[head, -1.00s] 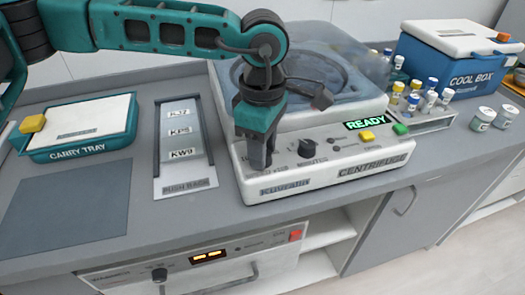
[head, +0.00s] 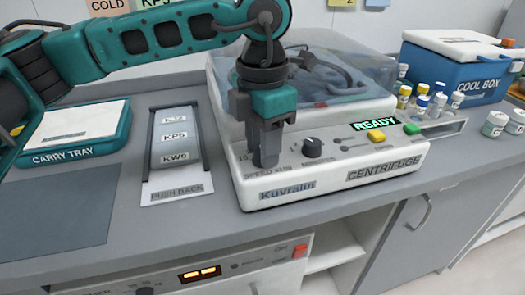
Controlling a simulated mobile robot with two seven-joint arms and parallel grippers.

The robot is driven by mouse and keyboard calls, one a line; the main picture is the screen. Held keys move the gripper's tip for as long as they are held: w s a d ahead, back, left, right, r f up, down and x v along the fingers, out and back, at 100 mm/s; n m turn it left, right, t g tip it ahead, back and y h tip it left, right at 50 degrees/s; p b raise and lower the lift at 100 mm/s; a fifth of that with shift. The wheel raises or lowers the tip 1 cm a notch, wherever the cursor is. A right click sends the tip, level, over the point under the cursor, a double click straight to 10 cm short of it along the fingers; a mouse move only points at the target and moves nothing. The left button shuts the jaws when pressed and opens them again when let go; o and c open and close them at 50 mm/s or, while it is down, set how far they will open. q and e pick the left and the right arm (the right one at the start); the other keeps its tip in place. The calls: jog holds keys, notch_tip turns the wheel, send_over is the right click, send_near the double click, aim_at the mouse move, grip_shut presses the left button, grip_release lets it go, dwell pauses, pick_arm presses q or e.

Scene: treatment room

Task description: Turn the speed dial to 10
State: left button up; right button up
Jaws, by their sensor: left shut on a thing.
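The white centrifuge (head: 300,192) stands on the counter with its clear lid down and a lit green READY display (head: 375,123). My left gripper (head: 265,162) points down at the left end of its front panel, shut on the speed dial above the "SPEED X100" label (head: 268,174). The fingers hide the dial and its pointer, so its setting cannot be read. A "10" mark shows just left of the fingers. The black minutes dial (head: 312,147) sits close to the right of the gripper, untouched. My right gripper is not in view.
A yellow button (head: 376,136) and a green button (head: 412,129) are on the panel's right. A label rack (head: 176,190) and a teal carry tray (head: 75,155) lie left. A vial rack (head: 447,128) and blue cool box (head: 460,75) stand right.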

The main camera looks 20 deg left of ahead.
pick_arm(q)
jog(key=n+b, duration=0.1)
jog(key=n, duration=0.2)
jog(key=shift+f+n, duration=0.1)
jog(key=shift+n, duration=0.3)
jog(key=n+b, duration=0.1)
jog(key=n, duration=0.2)
jog(key=shift+n+b, duration=0.55)
jog(key=shift+n, duration=1.25)
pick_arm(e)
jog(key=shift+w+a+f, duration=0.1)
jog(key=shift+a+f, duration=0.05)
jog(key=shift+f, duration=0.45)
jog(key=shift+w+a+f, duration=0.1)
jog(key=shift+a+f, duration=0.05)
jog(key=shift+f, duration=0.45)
pick_arm(q)
jog(key=shift+n, duration=0.3)
jog(key=o, duration=1)
jog(key=shift+r, duration=0.25)
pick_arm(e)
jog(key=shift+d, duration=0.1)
pick_arm(q)
notch_tip(320, 180, up, 13)
jog(key=p, duration=0.2)
jog(key=shift+f+p, duration=0.15)
jog(key=shift+p, duration=0.2)
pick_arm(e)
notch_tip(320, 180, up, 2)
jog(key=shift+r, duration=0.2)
